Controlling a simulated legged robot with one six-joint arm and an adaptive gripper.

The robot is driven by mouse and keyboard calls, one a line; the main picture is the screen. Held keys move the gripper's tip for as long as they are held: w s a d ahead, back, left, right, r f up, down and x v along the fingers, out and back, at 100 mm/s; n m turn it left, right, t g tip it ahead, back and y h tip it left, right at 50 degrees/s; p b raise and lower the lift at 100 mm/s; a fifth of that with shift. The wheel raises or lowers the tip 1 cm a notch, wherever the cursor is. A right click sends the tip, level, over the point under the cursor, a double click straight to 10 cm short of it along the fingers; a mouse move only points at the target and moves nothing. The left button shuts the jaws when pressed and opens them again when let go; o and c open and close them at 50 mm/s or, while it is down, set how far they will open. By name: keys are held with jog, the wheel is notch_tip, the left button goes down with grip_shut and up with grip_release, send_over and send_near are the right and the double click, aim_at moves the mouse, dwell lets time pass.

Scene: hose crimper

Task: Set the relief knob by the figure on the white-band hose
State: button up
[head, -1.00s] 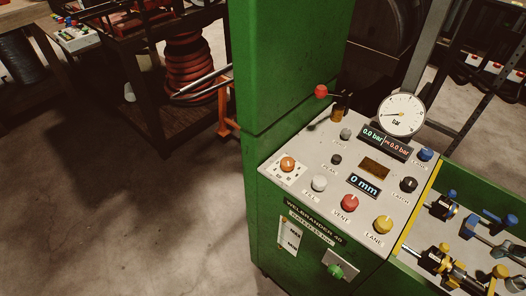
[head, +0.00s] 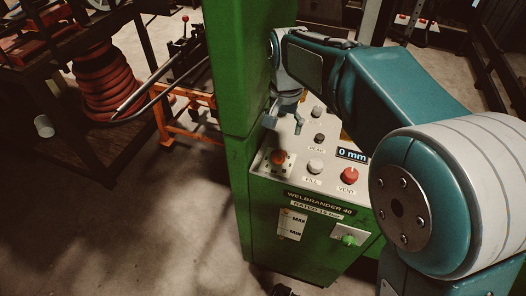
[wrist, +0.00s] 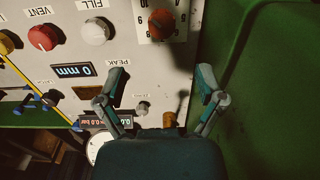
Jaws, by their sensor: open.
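An orange knob (head: 278,157) on a pale square scale sits at the left of the panel; no relief label is readable. In the wrist view the orange knob (wrist: 161,22) is at the top, with figures such as 6, 8 and 10 around it. My gripper (wrist: 162,76) is open and empty, its two fingers spread over the panel short of the orange knob. In the head view my gripper (head: 286,116) is above the panel's back left, beside the green column. I cannot make out a white-band hose.
The panel also has a white FILL knob (head: 315,166), a red VENT knob (head: 349,175) and a "0 mm" display (head: 352,154). A green column (head: 246,80) stands close on the left. My arm hides the gauge and the right side. A red hose coil (head: 104,85) lies beyond.

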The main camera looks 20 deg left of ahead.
aim_at(279, 154)
jog(key=f, duration=0.3)
jog(key=a+f, duration=0.1)
jog(key=f, duration=0.5)
jog(key=shift+a+f, duration=0.1)
jog(key=shift+a, duration=0.25)
jog(key=shift+f, duration=0.4)
jog(key=shift+d+f, duration=0.2)
jog(key=shift+d, duration=0.55)
jog(key=shift+d+r, duration=0.1)
jog(key=shift+d, duration=0.4)
jog(key=shift+a, duration=0.75)
jog(key=c, duration=1.2)
jog(key=shift+o, duration=0.2)
jog(key=shift+d, duration=0.2)
